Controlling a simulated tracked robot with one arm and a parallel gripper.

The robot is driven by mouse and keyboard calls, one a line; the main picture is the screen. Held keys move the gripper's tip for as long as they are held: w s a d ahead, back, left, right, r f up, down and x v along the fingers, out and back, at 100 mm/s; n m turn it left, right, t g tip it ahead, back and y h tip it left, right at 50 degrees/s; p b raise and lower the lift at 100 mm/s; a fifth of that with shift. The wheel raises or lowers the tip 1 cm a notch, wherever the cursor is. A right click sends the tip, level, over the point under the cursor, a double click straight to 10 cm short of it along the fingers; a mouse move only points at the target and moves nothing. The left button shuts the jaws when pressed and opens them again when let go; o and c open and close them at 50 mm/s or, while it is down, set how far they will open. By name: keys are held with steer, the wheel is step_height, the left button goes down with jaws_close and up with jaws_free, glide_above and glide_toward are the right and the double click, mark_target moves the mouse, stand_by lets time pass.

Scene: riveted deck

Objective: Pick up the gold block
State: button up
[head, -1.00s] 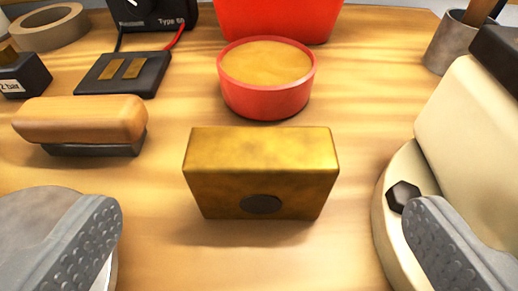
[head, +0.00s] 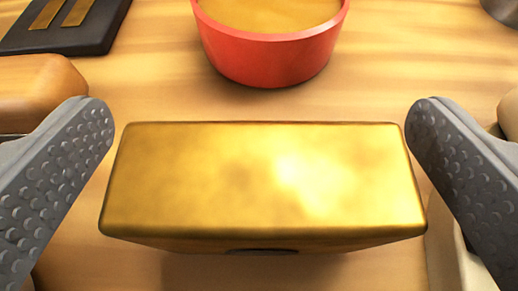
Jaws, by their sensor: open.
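The gold block (head: 262,180) stands on the wooden surface in the middle of the head view, its top face bright and its front face mostly out of sight below. A dark round spot shows at the lower edge of its front. My gripper (head: 258,118) is open, with one grey studded finger to the left of the block and one to the right. The fingertips are level in the picture with the block's far top edge. A narrow gap shows between each fingertip and the block. Nothing is held.
A red round bowl (head: 268,58) with tan contents stands just behind the block. A wooden-handled tool (head: 40,88) lies close to the left finger. A dark pad with gold strips (head: 62,28) is at the back left. A cream object (head: 452,250) is partly hidden behind the right finger.

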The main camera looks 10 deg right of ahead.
steer(key=c, duration=1.4)
steer(key=shift+o, duration=0.2)
steer(key=shift+r, duration=0.15)
